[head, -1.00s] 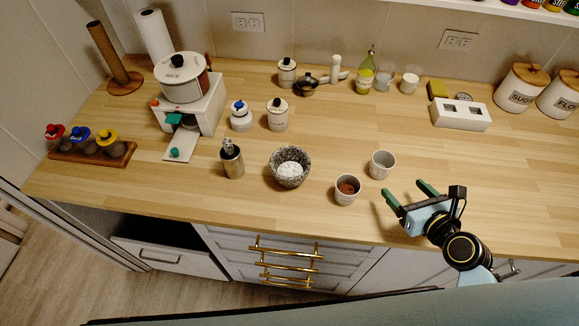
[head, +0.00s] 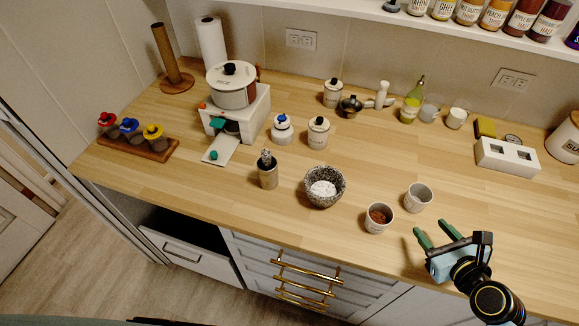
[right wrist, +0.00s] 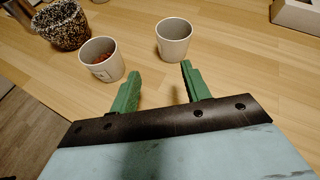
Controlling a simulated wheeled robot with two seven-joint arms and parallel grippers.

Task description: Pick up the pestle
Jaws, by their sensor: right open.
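A grey speckled piece that looks like the pestle (head: 266,160) stands upright in a metal cup (head: 268,178) on the wooden counter; its lower part is hidden in the cup. The matching speckled mortar (head: 325,187), with white powder inside, stands just right of it and shows in the right wrist view (right wrist: 62,27). My right gripper (head: 432,230) is open and empty near the counter's front edge, well to the right of the pestle. Its green fingers (right wrist: 160,72) point toward two small cups. My left gripper is not in view.
Behind are white jars (head: 318,133), a pot on a white stand (head: 232,88) and a bottle (head: 411,101). Bare counter lies left of the metal cup.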

